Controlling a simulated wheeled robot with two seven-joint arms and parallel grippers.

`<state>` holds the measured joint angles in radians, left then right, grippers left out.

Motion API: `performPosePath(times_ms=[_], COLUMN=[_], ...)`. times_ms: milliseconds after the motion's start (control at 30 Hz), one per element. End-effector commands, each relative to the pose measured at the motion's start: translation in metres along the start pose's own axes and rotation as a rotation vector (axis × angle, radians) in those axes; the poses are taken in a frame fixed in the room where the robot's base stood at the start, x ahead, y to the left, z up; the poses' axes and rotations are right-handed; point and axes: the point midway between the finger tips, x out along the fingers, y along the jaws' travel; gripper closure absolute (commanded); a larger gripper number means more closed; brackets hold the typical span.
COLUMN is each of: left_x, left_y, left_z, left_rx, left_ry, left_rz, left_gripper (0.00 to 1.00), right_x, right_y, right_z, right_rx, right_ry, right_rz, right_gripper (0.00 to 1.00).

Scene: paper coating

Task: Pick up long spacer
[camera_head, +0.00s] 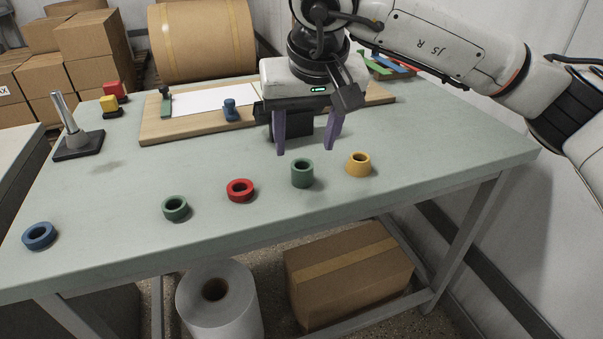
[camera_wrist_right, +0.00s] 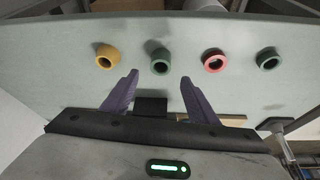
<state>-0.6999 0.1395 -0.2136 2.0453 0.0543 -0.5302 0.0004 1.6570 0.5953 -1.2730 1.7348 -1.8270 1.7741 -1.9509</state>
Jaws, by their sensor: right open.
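The long spacer appears to be the tall green ring (camera_head: 302,174), upright on the table near the front edge. It also shows in the right wrist view (camera_wrist_right: 160,64), ahead of and between the fingertips. My right gripper (camera_head: 306,151) has two purple fingers pointing down, spread apart with nothing between them. It is above the table, behind the tall green ring and apart from it. It also shows in the right wrist view (camera_wrist_right: 160,77). My left gripper is not in view.
A yellow tapered ring (camera_head: 359,165), red ring (camera_head: 240,191), short green ring (camera_head: 175,209) and blue ring (camera_head: 39,236) lie along the front of the table (camera_head: 420,165). A wooden board (camera_head: 180,131) lies behind. A metal post on a base (camera_head: 78,146) stands left.

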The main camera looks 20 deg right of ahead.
Motion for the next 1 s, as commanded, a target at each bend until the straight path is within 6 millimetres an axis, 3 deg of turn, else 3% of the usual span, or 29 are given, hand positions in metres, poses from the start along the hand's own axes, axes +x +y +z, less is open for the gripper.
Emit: performPosePath(times_ms=[100, 333, 600, 833, 1000], left_x=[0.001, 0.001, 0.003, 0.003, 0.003], left_y=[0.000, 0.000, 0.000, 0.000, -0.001], left_z=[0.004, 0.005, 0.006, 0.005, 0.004], left_rx=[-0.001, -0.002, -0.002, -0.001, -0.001], left_ry=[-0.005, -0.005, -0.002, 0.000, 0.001], left_rz=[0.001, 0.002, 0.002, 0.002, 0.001], left_gripper=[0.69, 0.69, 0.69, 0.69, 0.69], right_x=[0.019, 0.038, 0.075, 0.077, 0.077], right_y=[0.000, 0.000, 0.000, 0.000, 0.000], right_z=[0.001, 0.004, 0.007, 0.007, 0.007], right_rx=[0.001, 0.001, 0.002, 0.001, 0.001], right_ry=[-0.004, -0.004, -0.004, -0.002, -0.002], right_rz=[-0.001, -0.002, -0.004, -0.004, -0.004], right_gripper=[0.46, 0.46, 0.46, 0.46, 0.73])
